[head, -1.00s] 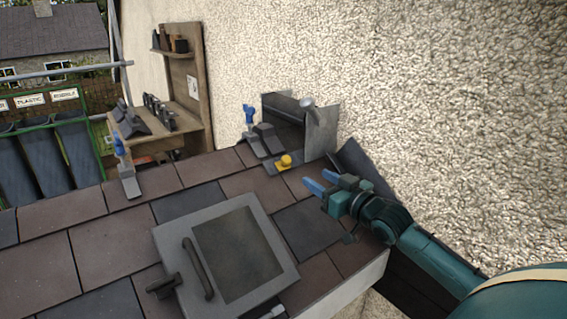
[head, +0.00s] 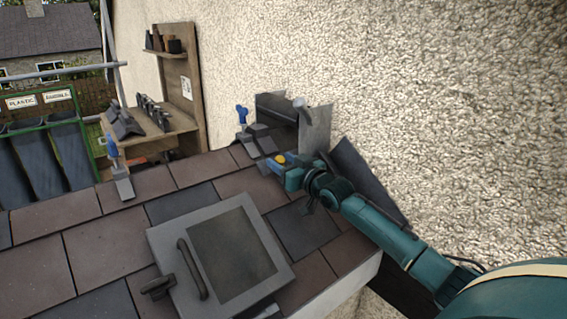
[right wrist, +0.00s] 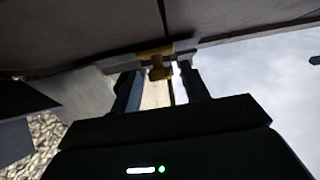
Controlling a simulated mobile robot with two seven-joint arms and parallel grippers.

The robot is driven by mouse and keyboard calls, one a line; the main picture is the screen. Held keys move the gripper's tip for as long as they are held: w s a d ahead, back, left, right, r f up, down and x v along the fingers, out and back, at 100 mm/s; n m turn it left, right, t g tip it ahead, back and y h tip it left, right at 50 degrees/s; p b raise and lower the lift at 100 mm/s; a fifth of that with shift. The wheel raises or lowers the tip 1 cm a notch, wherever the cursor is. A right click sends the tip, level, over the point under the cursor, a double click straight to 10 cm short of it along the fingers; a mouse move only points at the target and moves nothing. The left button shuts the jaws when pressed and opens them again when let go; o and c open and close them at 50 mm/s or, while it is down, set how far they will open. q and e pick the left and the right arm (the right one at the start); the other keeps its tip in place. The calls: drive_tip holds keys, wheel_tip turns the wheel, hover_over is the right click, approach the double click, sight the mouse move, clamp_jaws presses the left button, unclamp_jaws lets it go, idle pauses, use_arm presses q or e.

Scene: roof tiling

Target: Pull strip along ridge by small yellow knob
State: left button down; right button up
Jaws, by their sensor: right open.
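The small yellow knob (head: 281,159) shows at the roof ridge in the head view, just beyond the blue fingertips of my right gripper (head: 277,165). In the right wrist view the knob (right wrist: 159,70) lies between the two open fingers of the gripper (right wrist: 162,84), close to their tips. I cannot tell whether a finger touches it. The strip under the knob is mostly hidden by my gripper in the head view. A grey edge piece (right wrist: 185,45) beside the knob shows in the right wrist view. My left gripper is out of view.
A blue-handled clamp (head: 242,116) and grey ridge pieces (head: 262,138) stand just left of the knob. Upright metal flashing (head: 316,128) rises behind, against the rough wall (head: 430,100). A roof window (head: 232,250) with a handle lies in front. Another blue-handled clamp (head: 115,165) stands farther left.

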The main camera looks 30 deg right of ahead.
clamp_jaws()
idle(0.5)
